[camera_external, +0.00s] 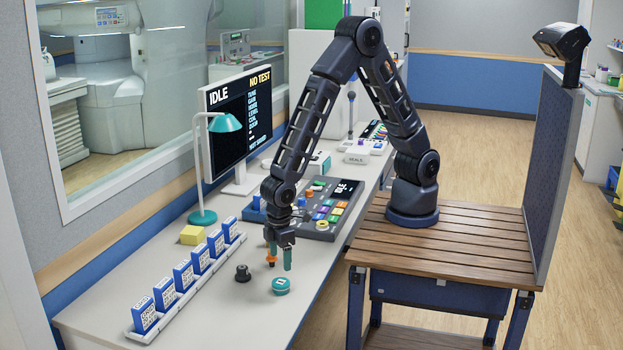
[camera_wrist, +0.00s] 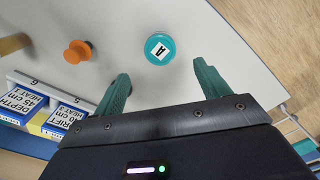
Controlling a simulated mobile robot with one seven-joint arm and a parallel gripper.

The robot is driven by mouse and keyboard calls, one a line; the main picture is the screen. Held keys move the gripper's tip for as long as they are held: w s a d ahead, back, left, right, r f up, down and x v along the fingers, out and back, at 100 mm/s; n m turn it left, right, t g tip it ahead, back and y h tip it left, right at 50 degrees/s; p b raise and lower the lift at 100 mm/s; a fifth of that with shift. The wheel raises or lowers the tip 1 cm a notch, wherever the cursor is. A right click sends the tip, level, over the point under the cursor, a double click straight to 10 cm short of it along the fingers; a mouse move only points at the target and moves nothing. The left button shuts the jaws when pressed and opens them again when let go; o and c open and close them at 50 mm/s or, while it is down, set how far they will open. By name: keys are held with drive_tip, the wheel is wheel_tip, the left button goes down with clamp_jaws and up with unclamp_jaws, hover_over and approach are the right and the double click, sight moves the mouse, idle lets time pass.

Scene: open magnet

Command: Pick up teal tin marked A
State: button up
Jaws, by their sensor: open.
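The teal tin marked A (camera_external: 281,285) is a small round tin with a white label on top. It stands on the bench just in front of and below my gripper (camera_external: 280,262). In the wrist view the tin (camera_wrist: 152,40) lies beyond my open gripper (camera_wrist: 161,72), roughly centred between its teal fingertips, with the A label facing up. The fingers are empty and appear apart from the tin. The exact height of the fingertips over the bench is hard to tell.
An orange-topped object (camera_wrist: 76,55) stands near the left finger; in the external view it (camera_external: 271,257) overlaps that finger. A black knob-like object (camera_external: 243,273) is left of the tin. A card rack (camera_external: 150,335) lines the bench's left side. A control panel (camera_external: 318,229) lies behind.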

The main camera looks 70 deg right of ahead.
sight(280, 282)
wheel_tip(280, 282, down, 10)
drive_tip(key=shift+w+a+r, duration=0.1)
drive_tip(key=shift+w+a, duration=0.05)
idle(0.5)
drive_tip(key=shift+c, duration=0.2)
drive_tip(key=c, duration=1)
